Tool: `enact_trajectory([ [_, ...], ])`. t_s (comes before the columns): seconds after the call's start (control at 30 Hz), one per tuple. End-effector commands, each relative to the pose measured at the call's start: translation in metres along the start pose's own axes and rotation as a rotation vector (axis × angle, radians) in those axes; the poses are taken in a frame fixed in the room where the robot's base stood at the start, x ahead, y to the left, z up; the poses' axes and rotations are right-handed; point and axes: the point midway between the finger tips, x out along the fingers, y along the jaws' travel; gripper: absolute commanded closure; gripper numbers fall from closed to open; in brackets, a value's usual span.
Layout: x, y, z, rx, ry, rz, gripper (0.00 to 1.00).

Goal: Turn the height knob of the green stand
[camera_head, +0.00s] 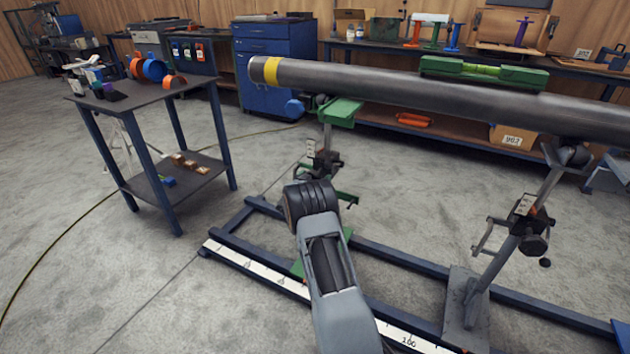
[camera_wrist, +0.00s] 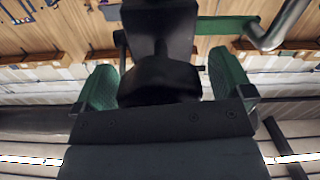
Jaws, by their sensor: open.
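The green stand (camera_head: 341,112) stands under the left part of the pipe in the head view, its green head close below the pipe. Its dark height knob (camera_head: 326,166) shows partly on the post, above my arm. In the wrist view the knob (camera_wrist: 158,82) is a dark round shape between the two green-padded fingers of my gripper (camera_wrist: 163,84). The jaws are open, one finger on each side of the knob. I cannot tell whether either finger touches it. In the head view my own arm hides the gripper and the stand's lower post.
The grey pipe (camera_head: 400,88) with a yellow band runs overhead, carrying a green level (camera_head: 484,72). A second, grey stand (camera_head: 489,285) stands at the right on the blue floor rail (camera_head: 400,262). A small table (camera_head: 142,98) is at left. Floor between them is clear.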

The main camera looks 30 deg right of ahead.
Motion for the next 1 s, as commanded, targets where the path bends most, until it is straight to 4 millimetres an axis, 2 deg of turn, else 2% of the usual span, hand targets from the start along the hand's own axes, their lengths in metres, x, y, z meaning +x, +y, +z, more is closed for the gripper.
enact_trajectory([
  [0.3, 0.0018, 0.0001, 0.0002, -0.001, 0.000, 0.000, 0.02],
  [0.8, 0.0015, 0.0000, 0.0002, 0.000, 0.000, 0.000, 0.49],
  [1.0, 0.0015, -0.0001, 0.0009, 0.014, 0.000, 0.000, 0.51],
])
